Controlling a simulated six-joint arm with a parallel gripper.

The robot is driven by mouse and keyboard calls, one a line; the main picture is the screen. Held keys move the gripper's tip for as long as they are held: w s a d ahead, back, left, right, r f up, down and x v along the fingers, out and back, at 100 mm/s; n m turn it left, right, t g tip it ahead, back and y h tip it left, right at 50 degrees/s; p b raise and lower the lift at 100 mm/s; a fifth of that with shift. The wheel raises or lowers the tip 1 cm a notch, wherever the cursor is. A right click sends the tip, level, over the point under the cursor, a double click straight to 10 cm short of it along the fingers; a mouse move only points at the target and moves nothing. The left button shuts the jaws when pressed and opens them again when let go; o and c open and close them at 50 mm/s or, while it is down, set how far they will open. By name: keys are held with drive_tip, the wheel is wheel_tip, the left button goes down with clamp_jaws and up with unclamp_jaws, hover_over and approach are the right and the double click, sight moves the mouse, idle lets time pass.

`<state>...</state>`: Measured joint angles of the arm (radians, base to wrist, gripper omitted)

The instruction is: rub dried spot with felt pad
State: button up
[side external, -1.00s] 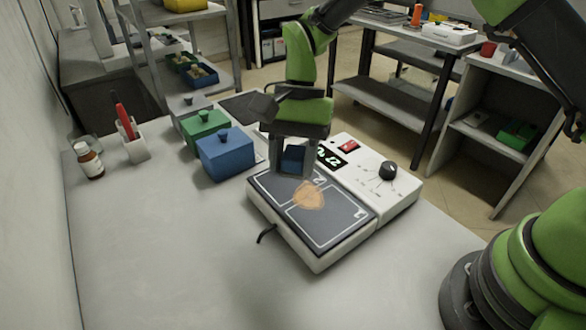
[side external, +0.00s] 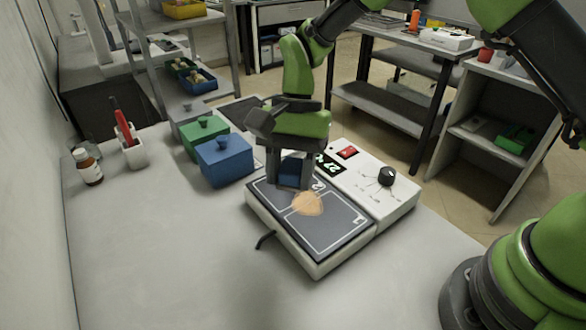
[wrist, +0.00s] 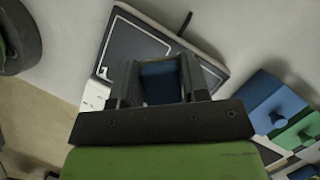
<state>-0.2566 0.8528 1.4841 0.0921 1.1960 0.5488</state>
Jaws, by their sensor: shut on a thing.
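My gripper (side external: 290,182) is shut on a blue felt pad (side external: 292,173), low over the back corner of a dark panel (side external: 328,232) with white outlines. The panel tops a white device. The dried spot (side external: 307,204) is a tan, rounded patch on the panel, just in front of the pad; the two look close, and I cannot tell if the pad touches the panel. In the wrist view the pad (wrist: 160,83) sits between the fingers, the panel (wrist: 138,45) is behind it, and the spot is hidden.
The device's white control side has a black knob (side external: 387,176), red switch (side external: 348,152) and display (side external: 329,164). Blue (side external: 224,160) and green (side external: 205,138) lidded boxes stand left of my gripper. A brown bottle (side external: 89,167) and a white holder (side external: 134,153) are farther left. The front-left table is clear.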

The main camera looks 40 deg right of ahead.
sight(314, 201)
drive_tip(key=shift+f, duration=3.8)
drive_tip(key=shift+d+r, duration=0.35)
drive_tip(key=shift+d, duration=0.15)
drive_tip(key=shift+d+f, duration=0.15)
drive_tip(key=shift+d, duration=2.85)
drive_tip(key=shift+a+f, duration=0.1)
drive_tip(key=shift+a, duration=0.2)
drive_tip(key=shift+a+r, duration=0.15)
drive_tip(key=shift+a, duration=0.45)
drive_tip(key=shift+a+r, duration=0.15)
drive_tip(key=shift+a, duration=0.4)
drive_tip(key=shift+a+f, duration=0.1)
drive_tip(key=shift+a, duration=1.85)
drive_tip(key=shift+w+a, duration=0.15)
drive_tip(key=shift+w, duration=0.05)
drive_tip(key=shift+w+d, duration=0.35)
drive_tip(key=shift+d, duration=0.15)
drive_tip(key=shift+d+f, duration=0.1)
drive_tip(key=shift+d, duration=2.9)
drive_tip(key=shift+a+f, duration=0.1)
drive_tip(key=shift+a, duration=3.15)
drive_tip(key=shift+a+r, duration=0.25)
drive_tip(key=shift+r, duration=3.85)
